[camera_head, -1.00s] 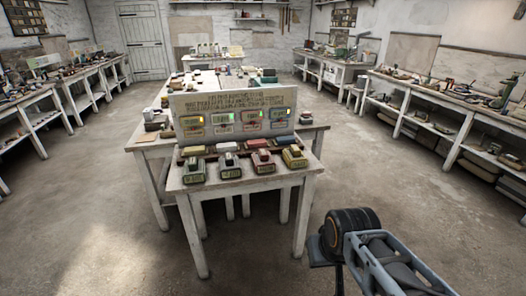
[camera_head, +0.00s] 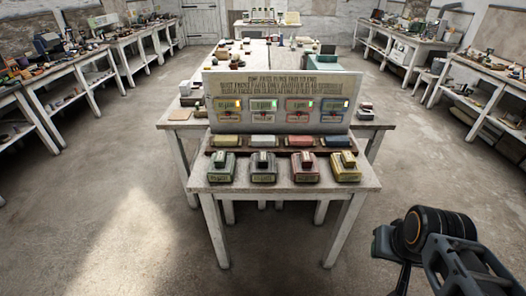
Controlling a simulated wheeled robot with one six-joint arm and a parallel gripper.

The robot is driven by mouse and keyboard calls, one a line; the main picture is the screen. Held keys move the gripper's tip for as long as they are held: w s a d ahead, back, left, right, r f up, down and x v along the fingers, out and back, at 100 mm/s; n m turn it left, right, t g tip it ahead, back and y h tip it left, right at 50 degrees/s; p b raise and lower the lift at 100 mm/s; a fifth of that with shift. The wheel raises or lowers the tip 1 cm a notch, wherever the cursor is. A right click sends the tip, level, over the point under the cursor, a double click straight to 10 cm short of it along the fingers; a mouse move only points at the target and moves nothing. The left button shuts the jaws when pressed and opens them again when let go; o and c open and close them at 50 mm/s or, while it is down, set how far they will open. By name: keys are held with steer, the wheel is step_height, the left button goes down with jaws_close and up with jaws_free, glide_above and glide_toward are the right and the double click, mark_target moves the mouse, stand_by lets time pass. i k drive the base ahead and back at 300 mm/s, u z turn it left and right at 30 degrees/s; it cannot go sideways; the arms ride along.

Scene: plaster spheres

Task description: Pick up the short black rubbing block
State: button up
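I cannot single out a short black rubbing block with certainty at this size. Several labelled blocks stand in a row along the front of the small white table (camera_head: 290,205): a green-grey one (camera_head: 223,165), a grey one (camera_head: 263,166), a red one (camera_head: 304,165) and a yellow one (camera_head: 345,166). Each carries a smaller piece on top, some with dark parts. My arm shows at the lower right, well apart from the table, with a black round joint on it. I cannot make out any gripper fingers, and nothing held is visible.
A sign board (camera_head: 283,101) with small coloured lights stands behind the blocks. Coloured bars, among them a yellow bar (camera_head: 227,141), lie on a dark strip before it. A longer table continues behind. Side benches (camera_head: 70,87) line the room. The floor around is open.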

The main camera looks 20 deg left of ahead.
mark_target(263, 155)
steer(key=u, duration=0.65)
steer(key=i, duration=0.8)
steer(key=u, duration=0.9)
